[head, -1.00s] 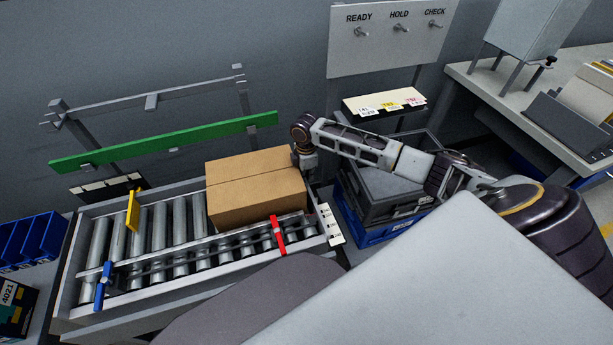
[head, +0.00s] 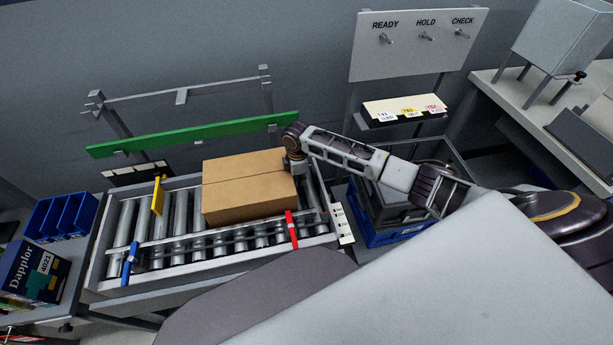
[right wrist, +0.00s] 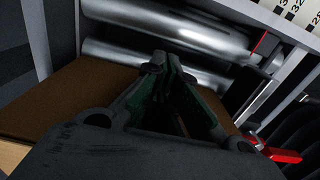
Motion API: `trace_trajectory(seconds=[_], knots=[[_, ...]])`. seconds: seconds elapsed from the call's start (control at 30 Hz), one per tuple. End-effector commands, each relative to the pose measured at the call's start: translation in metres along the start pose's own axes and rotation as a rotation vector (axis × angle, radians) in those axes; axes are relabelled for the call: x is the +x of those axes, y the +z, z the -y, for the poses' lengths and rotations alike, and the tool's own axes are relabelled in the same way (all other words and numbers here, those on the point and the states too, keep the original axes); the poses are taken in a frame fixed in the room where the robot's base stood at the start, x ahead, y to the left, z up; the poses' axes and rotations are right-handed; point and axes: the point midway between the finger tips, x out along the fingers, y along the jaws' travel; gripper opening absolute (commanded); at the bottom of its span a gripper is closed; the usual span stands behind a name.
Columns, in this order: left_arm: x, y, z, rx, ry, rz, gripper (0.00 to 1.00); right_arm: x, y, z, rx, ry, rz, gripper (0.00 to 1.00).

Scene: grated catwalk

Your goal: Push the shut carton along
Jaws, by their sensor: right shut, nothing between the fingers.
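The shut brown carton (head: 245,188) lies on the roller conveyor (head: 180,225), its top flaps closed along a middle seam. In the right wrist view the carton (right wrist: 60,100) fills the left side as a brown face. My right gripper (head: 296,168) is at the carton's right end, pointing down, and appears to touch it. In the right wrist view its fingers (right wrist: 172,65) are together with nothing between them, beside the carton and above bare rollers (right wrist: 170,35). My left gripper is not in view.
A yellow marker (head: 157,196) and a blue marker (head: 129,262) stand at the conveyor's left part, a red one (head: 291,230) at its right front. Rollers left of the carton are clear. Blue bins (head: 62,216) stand further left. A dark crate (head: 385,205) stands right.

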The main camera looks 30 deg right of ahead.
Motion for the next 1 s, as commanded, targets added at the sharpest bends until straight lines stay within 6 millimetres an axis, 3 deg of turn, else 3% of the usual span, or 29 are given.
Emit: trace_trajectory(seconds=[0.5,1.0], knots=[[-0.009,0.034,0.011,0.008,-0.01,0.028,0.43,-0.001,-0.057,0.0,-0.001,0.0,-0.002,0.0],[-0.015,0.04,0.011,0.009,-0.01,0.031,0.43,0.0,-0.111,0.0,-0.001,-0.001,0.0,0.0]])
